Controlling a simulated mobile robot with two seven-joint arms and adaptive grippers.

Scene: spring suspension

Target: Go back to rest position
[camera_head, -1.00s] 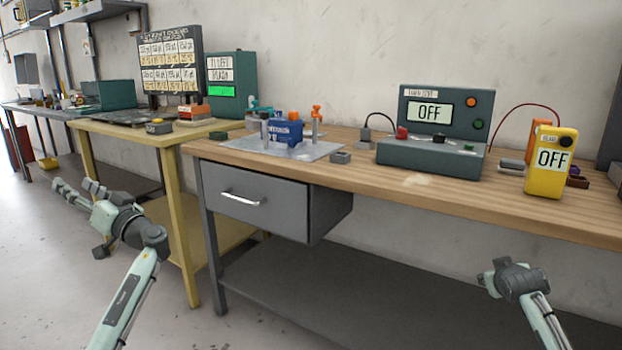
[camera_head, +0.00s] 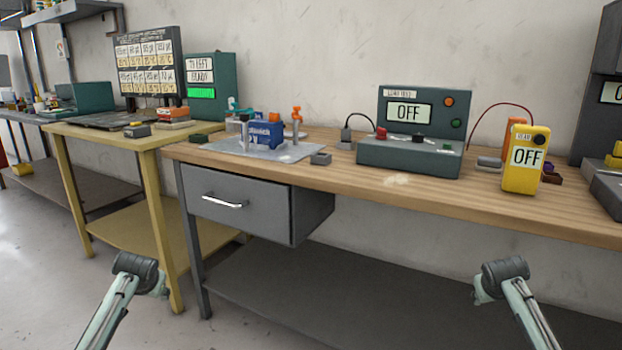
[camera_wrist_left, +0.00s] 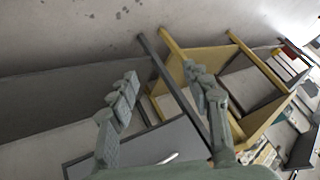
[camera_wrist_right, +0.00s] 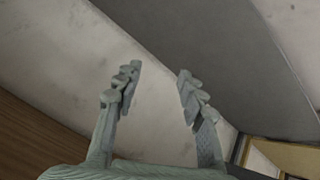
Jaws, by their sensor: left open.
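My left arm (camera_head: 134,277) shows at the lower left of the head view and my right arm (camera_head: 503,280) at the lower right, both in front of the wooden workbench (camera_head: 420,193) and below its top. The fingers of both grippers are hidden in the head view. In the left wrist view my left gripper (camera_wrist_left: 162,72) has its fingers spread, with nothing between them. In the right wrist view my right gripper (camera_wrist_right: 159,70) also has its fingers apart and empty.
The workbench carries a blue block (camera_head: 262,134) on a metal plate (camera_head: 305,151), a teal test box (camera_head: 412,155) reading OFF and a yellow meter (camera_head: 525,165). A grey drawer (camera_head: 240,203) hangs beneath. A yellow table (camera_head: 148,140) stands left. Floor (camera_head: 50,290) is clear at left.

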